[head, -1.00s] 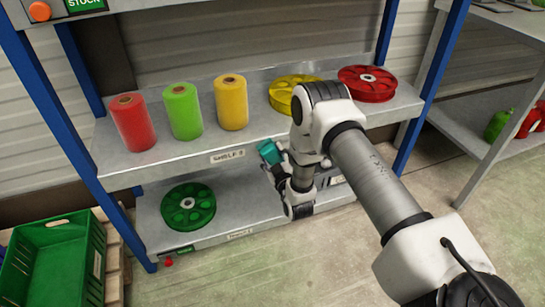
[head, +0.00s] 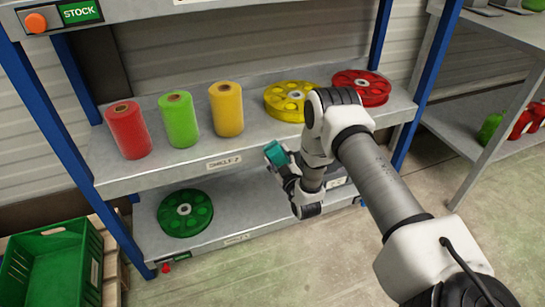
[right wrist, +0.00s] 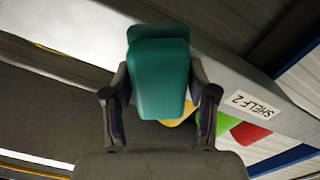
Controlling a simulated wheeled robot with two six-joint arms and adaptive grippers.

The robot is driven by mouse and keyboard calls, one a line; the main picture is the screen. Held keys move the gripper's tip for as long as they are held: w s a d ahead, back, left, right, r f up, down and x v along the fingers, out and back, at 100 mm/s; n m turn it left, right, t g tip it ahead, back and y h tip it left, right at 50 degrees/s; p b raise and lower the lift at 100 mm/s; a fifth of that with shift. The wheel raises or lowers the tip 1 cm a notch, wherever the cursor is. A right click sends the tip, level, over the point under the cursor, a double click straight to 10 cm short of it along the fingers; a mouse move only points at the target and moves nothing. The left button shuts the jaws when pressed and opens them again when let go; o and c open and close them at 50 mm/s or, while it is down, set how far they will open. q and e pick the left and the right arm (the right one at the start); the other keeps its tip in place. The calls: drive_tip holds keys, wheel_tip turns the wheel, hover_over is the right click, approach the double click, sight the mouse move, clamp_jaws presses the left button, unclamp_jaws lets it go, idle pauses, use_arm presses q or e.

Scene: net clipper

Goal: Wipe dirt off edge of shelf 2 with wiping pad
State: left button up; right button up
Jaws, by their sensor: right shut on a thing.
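My right gripper (head: 283,166) is shut on the teal wiping pad (head: 275,153). In the right wrist view, the pad (right wrist: 160,75) sits between the two fingers (right wrist: 160,108). In the head view, the pad is in front of the shelf 2 edge, right of the "SHELF 2" label (head: 224,162). The grey front edge of shelf 2 (head: 165,178) shows left of the pad, and my arm hides part of it to the right. I cannot tell whether the pad touches the edge. No dirt can be made out clearly. My left gripper is not in view.
Shelf 2 carries red (head: 128,131), green (head: 179,120) and yellow (head: 226,110) rolls, a yellow reel (head: 285,98) and a red reel (head: 368,86). A green reel (head: 185,213) lies on the lower shelf. A green crate (head: 50,270) stands at lower left. Blue posts frame the rack.

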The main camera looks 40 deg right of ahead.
sight(287, 156)
drive_tip(key=shift+s+d+p, duration=0.15)
drive_tip(key=shift+d+p, duration=0.1)
drive_tip(key=shift+d, duration=0.65)
drive_tip(key=shift+s+d+p, duration=0.15)
drive_tip(key=shift+d+p, duration=0.05)
drive_tip(key=shift+d, duration=0.7)
drive_tip(key=shift+s+r, duration=0.1)
drive_tip(key=shift+a, duration=0.15)
drive_tip(key=shift+w+a, duration=0.2)
drive_tip(key=shift+a, duration=0.4)
drive_tip(key=shift+w+a, duration=0.2)
drive_tip(key=shift+a, duration=0.35)
drive_tip(key=shift+w+a, duration=0.2)
drive_tip(key=shift+a, duration=0.6)
drive_tip(key=shift+w+a, duration=0.2)
drive_tip(key=shift+a, duration=0.6)
drive_tip(key=shift+w+a, duration=0.2)
drive_tip(key=shift+a, duration=0.6)
drive_tip(key=shift+s, duration=0.1)
